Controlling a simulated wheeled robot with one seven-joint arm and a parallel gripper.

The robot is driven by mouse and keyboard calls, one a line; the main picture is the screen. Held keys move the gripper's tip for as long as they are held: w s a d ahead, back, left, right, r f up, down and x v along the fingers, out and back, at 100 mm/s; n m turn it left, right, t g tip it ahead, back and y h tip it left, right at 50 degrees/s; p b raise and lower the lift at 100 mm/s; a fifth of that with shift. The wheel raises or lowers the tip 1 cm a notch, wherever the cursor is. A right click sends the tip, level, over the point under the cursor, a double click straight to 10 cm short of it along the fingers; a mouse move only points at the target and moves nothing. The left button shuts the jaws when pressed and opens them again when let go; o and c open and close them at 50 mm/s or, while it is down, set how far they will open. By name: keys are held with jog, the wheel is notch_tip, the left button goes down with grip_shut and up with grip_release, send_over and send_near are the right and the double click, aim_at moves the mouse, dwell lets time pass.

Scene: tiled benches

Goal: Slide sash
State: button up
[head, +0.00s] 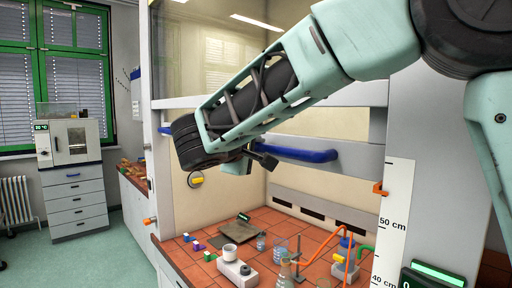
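The sash (360,155) is a framed glass pane across the front of a fume hood, partly raised above the tiled bench. A blue bar handle (305,155) runs along its lower rail. A short blue piece (164,131) shows at the left; my arm hides what lies between. My gripper (255,163) is at the left end of the visible handle, in front of the sash. Its dark fingertip overlaps the handle's end in the picture. I cannot tell whether it touches the handle or how far the fingers are apart.
A centimetre scale (396,220) with an orange marker (380,189) is on the right post, above a green-lit display (437,276). Glassware, small cubes and a white device (238,272) stand on the bench (262,219) under the sash. A drawer cabinet (77,203) stands far left.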

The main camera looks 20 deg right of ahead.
grip_shut()
jog(key=shift+f, duration=0.15)
notch_tip(320, 180, down, 35)
jog(key=b, duration=3.6)
jog(key=o, duration=0.6)
grip_release()
jog(key=v, duration=1.7)
jog(key=shift+s+r, duration=0.2)
jog(key=shift+r, duration=0.1)
